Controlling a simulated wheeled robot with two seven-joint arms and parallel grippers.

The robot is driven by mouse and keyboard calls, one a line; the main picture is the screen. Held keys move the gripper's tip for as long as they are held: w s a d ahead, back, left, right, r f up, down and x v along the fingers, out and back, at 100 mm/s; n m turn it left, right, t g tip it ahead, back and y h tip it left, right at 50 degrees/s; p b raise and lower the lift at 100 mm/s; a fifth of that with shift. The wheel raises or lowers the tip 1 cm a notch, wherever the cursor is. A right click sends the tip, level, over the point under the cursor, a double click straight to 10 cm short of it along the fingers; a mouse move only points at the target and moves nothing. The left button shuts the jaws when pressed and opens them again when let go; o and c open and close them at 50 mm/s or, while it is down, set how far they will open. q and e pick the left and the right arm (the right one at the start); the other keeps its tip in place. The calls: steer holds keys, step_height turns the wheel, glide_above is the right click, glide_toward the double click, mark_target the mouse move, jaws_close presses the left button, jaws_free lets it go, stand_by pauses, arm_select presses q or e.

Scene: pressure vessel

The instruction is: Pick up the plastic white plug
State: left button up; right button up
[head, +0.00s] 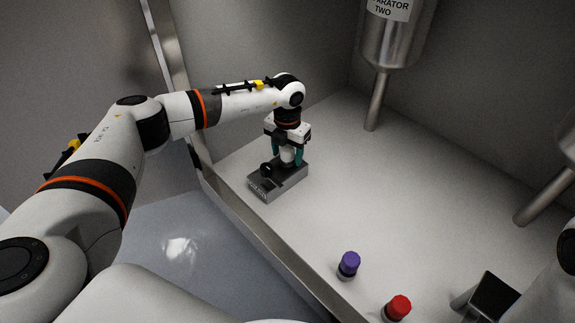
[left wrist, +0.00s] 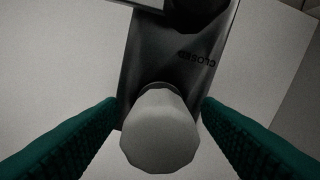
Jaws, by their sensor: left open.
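The white plug (left wrist: 160,130) stands on a dark grey holder block marked "CLOSED" (left wrist: 190,60) in the left wrist view. In the head view the plug (head: 287,155) is partly hidden by my gripper, and the block (head: 283,182) sits on the light floor of the enclosure. My left gripper (head: 287,156) points down over the plug, with its green fingers open on either side of it. In the left wrist view the left gripper (left wrist: 160,135) has a finger at each side of the plug, with gaps visible. My right gripper cannot be seen.
A black knob (head: 266,170) is on the same block beside the plug. A purple-capped item (head: 348,265) and a red-capped item (head: 397,307) stand nearer on the floor. A metal vessel (head: 395,40) on a leg stands behind. A raised metal edge (head: 255,230) runs along the left.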

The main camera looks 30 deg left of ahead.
arm_select(q)
jaws_close()
stand_by(0.3)
steer(key=shift+r, duration=0.15)
